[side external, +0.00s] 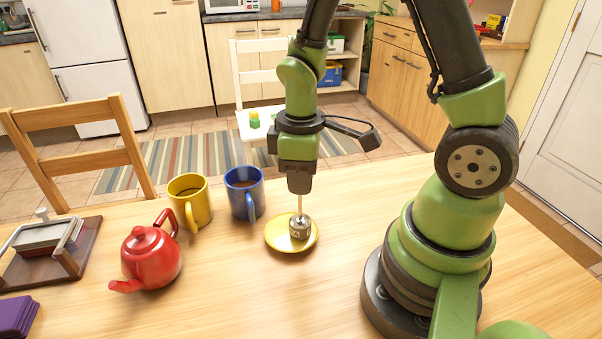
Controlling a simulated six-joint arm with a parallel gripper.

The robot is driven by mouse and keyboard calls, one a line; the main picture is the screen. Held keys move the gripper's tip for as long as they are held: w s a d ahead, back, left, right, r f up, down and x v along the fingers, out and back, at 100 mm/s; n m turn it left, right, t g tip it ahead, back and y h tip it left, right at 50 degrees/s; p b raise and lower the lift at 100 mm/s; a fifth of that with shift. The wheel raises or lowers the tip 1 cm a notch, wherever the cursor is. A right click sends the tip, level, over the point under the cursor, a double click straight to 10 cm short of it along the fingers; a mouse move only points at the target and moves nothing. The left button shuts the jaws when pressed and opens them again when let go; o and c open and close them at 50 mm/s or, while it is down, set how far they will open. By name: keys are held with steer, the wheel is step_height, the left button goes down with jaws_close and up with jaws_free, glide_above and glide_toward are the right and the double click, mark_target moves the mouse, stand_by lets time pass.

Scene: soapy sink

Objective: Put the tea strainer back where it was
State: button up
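The tea strainer is a small grey metal basket (300,227) with a thin, light upright handle. Its basket is at the yellow saucer (275,241), right of the saucer's middle. I cannot tell whether it rests on the saucer or hangs just above it. My gripper (300,190) points straight down over it, and the top of the handle meets the fingertips. The fingers show as one dark block from this side, so any gap between them is hidden.
A blue mug (246,203) and a yellow mug (196,212) stand left of the saucer. A red teapot (150,260) is further left. A wooden holder (72,262) and purple napkins (16,315) lie at the left edge. The table front is clear.

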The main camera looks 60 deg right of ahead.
steer(key=o, duration=0.4)
steer(key=shift+r, duration=0.1)
step_height(320, 180, up, 11)
steer(key=shift+f, duration=0.2)
steer(key=shift+r, duration=0.65)
steer(key=shift+s+a+r, duration=0.1)
steer(key=shift+s+r, duration=0.05)
steer(key=shift+r, duration=0.2)
steer(key=shift+s+a+r+m+t+y, duration=0.35)
steer(key=shift+s+a+r+m+t, duration=0.5)
steer(key=shift+s+m+t, duration=0.5)
steer(key=shift+s+a+r+m+t+y, duration=0.3)
steer(key=shift+s+a+r+m+t, duration=0.4)
steer(key=shift+s+r+m+t, duration=0.6)
steer(key=shift+s+a+r+m+t+y, duration=0.35)
steer(key=shift+s+a+r+m+t, duration=0.55)
steer(key=shift+m, duration=0.75)
steer(key=shift+s+d+f, duration=0.2)
